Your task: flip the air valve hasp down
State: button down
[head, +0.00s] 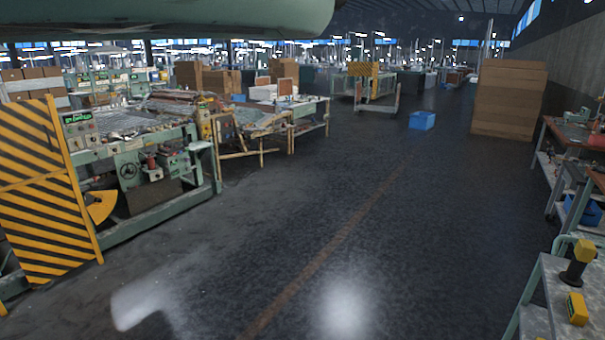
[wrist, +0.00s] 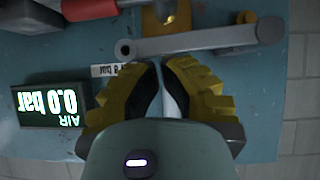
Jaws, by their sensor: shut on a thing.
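In the wrist view my gripper (wrist: 165,72) has yellow-and-black fingers, close together in front of a teal panel (wrist: 70,62). A narrow pale piece (wrist: 173,90) shows between them, mostly hidden; it seems to be the air valve hasp, but its outline is unclear. Just beyond the fingertips a grey lever (wrist: 205,40) lies almost level across the panel, with a round pivot at its left end. The display (wrist: 47,106) appears upside down and reads AIR 0.0 bar. A white label (wrist: 108,70) is partly covered by the left finger. My gripper does not show in the head view.
The wrist view also shows a red cylinder (wrist: 88,9) at top left and a brass fitting (wrist: 172,15) above the lever.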

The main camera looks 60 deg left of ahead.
jog(key=shift+s+d+f+m+t+b, duration=0.15)
jog(key=shift+f+m+t+b, duration=0.15)
jog(key=shift+f+b, duration=0.35)
jog(key=shift+r, duration=0.15)
